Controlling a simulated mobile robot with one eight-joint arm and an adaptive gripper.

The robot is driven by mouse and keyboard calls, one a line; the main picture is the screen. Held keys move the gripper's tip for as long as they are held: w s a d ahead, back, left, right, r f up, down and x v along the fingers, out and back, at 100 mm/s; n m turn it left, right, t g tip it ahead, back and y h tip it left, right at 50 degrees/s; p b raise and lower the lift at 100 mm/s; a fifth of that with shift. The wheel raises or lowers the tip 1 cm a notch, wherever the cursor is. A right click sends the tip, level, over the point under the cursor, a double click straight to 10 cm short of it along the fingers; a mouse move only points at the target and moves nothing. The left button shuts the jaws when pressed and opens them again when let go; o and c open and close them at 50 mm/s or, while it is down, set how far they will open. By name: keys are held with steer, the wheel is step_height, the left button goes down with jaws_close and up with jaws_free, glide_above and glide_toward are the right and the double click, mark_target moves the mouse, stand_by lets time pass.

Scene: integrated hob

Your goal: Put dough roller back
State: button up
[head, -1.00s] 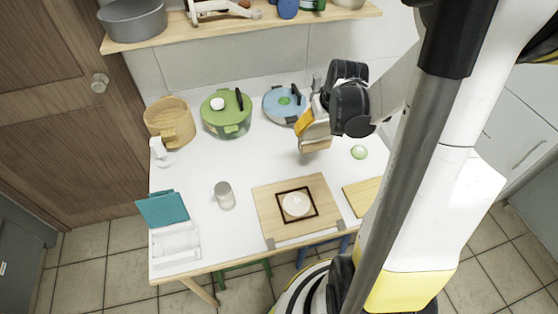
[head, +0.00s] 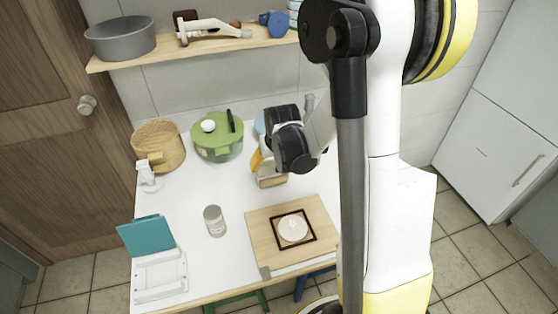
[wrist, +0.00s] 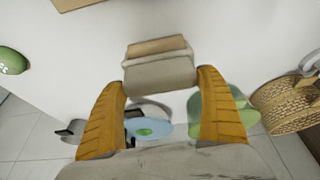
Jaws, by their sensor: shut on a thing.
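My gripper (head: 262,168) is over the back middle of the white table, to the right of the green pot. Its orange fingers are shut on a block-like tool with a tan wooden part and a pale grey part (head: 272,181), perhaps the dough roller. In the wrist view the tool (wrist: 160,72) lies crosswise between the fingertips. I cannot make out a round roller shape. The tool seems held above the table, but the gap is unclear.
A green pot (head: 218,143), woven basket (head: 160,147), can (head: 214,222), white scale-like device (head: 160,278) and wooden board (head: 265,228) with a framed dough-like disc occupy the table. A blue lid (wrist: 148,128) is near the fingers. A shelf (head: 165,52) hangs above.

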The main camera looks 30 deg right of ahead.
steer(key=shift+f, duration=0.25)
steer(key=shift+f+b, duration=0.35)
steer(key=o, duration=1)
steer(key=shift+r, duration=0.1)
steer(key=shift+r+p, duration=0.2)
steer(key=shift+p, duration=0.25)
steer(key=p+v, duration=0.5)
steer(key=v, duration=0.5)
steer(key=s+a+r+n+t, duration=0.1)
steer(key=s+a+r, duration=0.3)
steer(key=s+a+r+n+t, duration=0.1)
steer(key=s+a+r, duration=0.4)
steer(key=s+a+r+n+t+y, duration=0.1)
steer(key=s+a+r, duration=0.3)
steer(key=s+a, duration=0.1)
steer(key=shift+s+a+r, duration=0.15)
steer(key=shift+a+r, duration=0.1)
steer(key=shift+r, duration=0.1)
